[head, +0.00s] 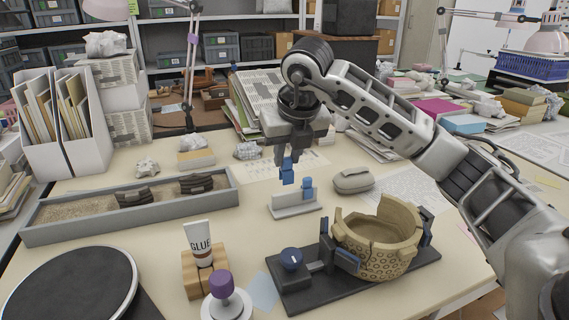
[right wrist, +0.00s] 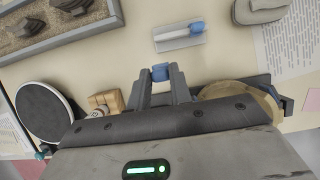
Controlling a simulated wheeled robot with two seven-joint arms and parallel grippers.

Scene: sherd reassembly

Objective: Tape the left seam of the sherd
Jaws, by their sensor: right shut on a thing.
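A tan sherd pot (head: 375,262) with a ring-patterned body and an uneven, broken rim stands in a dark clamp stand (head: 310,292) with blue pads. I cannot clearly make out its left seam. My right gripper (head: 286,166) is shut on a small blue tape piece (head: 288,177), above the table and to the upper left of the pot. The blue tape piece also shows between the fingers in the right wrist view (right wrist: 160,72). A pale tape rack (head: 292,206) lies below the gripper, with another blue tape piece (head: 307,184) on it. My left gripper is not in view.
A glue tube (head: 201,243) stands in a wooden block, with a purple-topped tool (head: 222,288) beside it. A black turntable (head: 70,285) is at front left. A sand tray (head: 70,220) holds dark sherds. A grey case (head: 353,181) lies right of the rack.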

